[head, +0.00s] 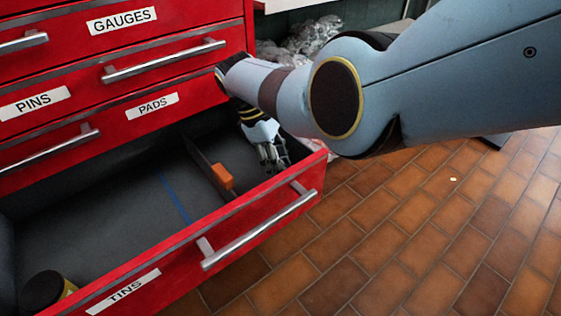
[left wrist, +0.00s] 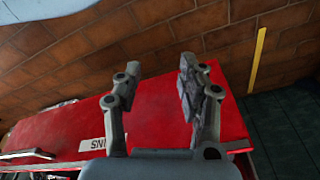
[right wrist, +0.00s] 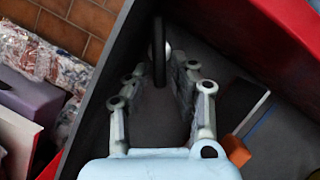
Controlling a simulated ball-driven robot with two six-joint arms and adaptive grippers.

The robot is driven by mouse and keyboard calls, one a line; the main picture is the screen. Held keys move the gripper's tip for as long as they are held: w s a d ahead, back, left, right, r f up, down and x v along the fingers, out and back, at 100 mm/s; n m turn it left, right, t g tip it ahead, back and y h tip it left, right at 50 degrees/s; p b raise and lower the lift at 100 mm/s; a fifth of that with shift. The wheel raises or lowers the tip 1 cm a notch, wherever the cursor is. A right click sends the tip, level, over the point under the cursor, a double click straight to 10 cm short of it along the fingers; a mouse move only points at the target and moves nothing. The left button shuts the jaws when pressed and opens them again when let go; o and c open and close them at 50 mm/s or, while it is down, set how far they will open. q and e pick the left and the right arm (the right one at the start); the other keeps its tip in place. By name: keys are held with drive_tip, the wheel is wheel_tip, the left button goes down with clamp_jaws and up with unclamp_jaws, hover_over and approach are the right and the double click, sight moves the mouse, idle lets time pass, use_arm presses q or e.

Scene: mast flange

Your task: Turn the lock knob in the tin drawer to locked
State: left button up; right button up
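The tin drawer (head: 180,262), red with a grey inside and a "TINS" label, stands pulled open in the head view. My right gripper (head: 270,158) reaches down into its right end. In the right wrist view a dark, narrow upright knob (right wrist: 159,55) with a silvery round part behind it shows near the drawer wall, which I take for the lock knob. My right gripper (right wrist: 158,72) is open, its fingertips on either side of the knob's line, with gaps visible. In the head view the knob is hidden. My left gripper (left wrist: 160,82) is open and empty, near a red labelled surface.
A dark divider (head: 206,170) with an orange block (head: 222,177) stands left of my right gripper. A blue stripe (head: 174,196) crosses the drawer floor. Closed drawers with bar handles are above. Crumpled clear wrapping (head: 312,38) lies behind. The tiled floor at right is mostly open.

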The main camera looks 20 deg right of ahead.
clamp_jaws()
drive_tip(key=shift+w+d+m+y+b, duration=0.15)
drive_tip(key=shift+m+y+b, duration=0.15)
drive_tip(key=shift+m, duration=0.5)
drive_tip(key=shift+o, duration=1.9)
unclamp_jaws()
drive_tip(key=shift+g, duration=0.3)
drive_tip(key=shift+r, duration=0.1)
drive_tip(key=v, duration=1.2)
